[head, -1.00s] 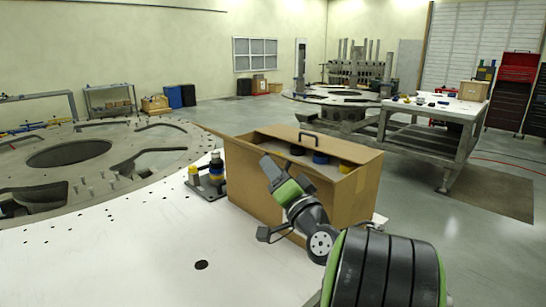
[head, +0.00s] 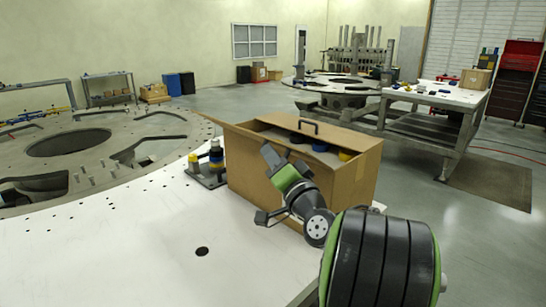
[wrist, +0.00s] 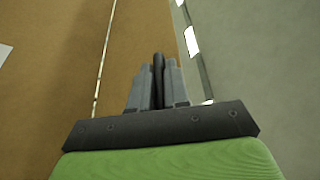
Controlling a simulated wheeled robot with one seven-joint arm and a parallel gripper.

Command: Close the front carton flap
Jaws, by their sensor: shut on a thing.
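The brown carton (head: 352,184) stands on the white table, its top partly open. A flap with a black handle (head: 308,127) lies along its far top side, and another flap (head: 236,133) sticks out to the left. My gripper (head: 268,153) is at the carton's front upper edge. The wrist view shows its fingers (wrist: 157,82) close together on a dark bar (wrist: 158,62), which looks like a flap handle, over a brown cardboard panel (wrist: 140,45). My wrist hides part of the front side, so the front flap's angle is unclear.
Blue and yellow round parts (head: 320,147) show inside the carton. A small fixture with yellow and blue pieces (head: 210,165) stands left of it. The white table (head: 110,245) is clear in front. A large ringed plate (head: 40,170) lies to the left.

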